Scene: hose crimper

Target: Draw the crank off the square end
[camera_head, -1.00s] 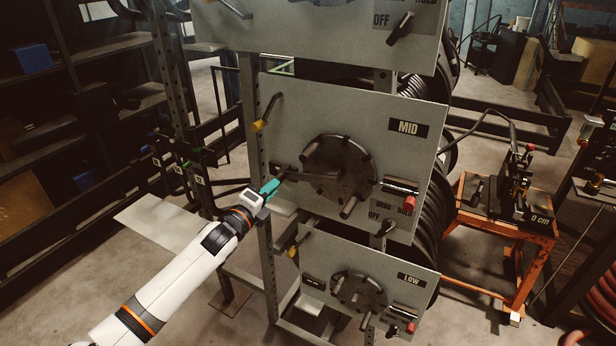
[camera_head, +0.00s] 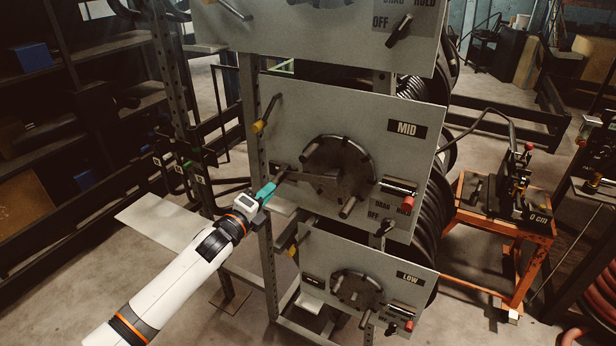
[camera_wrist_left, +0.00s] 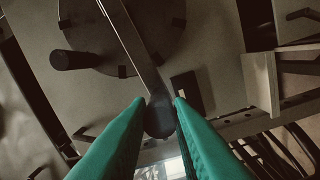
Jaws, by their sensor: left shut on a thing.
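The crank (camera_head: 318,180) is a dark arm in front of the round hub (camera_head: 352,160) on the MID panel (camera_head: 300,108). It lies nearly level, its free end to the left. My left gripper (camera_head: 279,174), with teal fingers, is shut on that free end. In the left wrist view the crank (camera_wrist_left: 133,42) runs down from the hub (camera_wrist_left: 110,25), its rounded end between my left fingertips (camera_wrist_left: 160,108). The square end is hidden behind the crank, so I cannot tell how far the crank sits on it. My right gripper is not in view.
A yellow-tipped lever (camera_head: 258,126) stands on the panel's left side. A red-tipped handle (camera_head: 406,203) and a black drag switch (camera_head: 384,228) are at lower right. The LOW panel (camera_head: 415,290) is below. Open floor (camera_head: 180,275) lies to the left.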

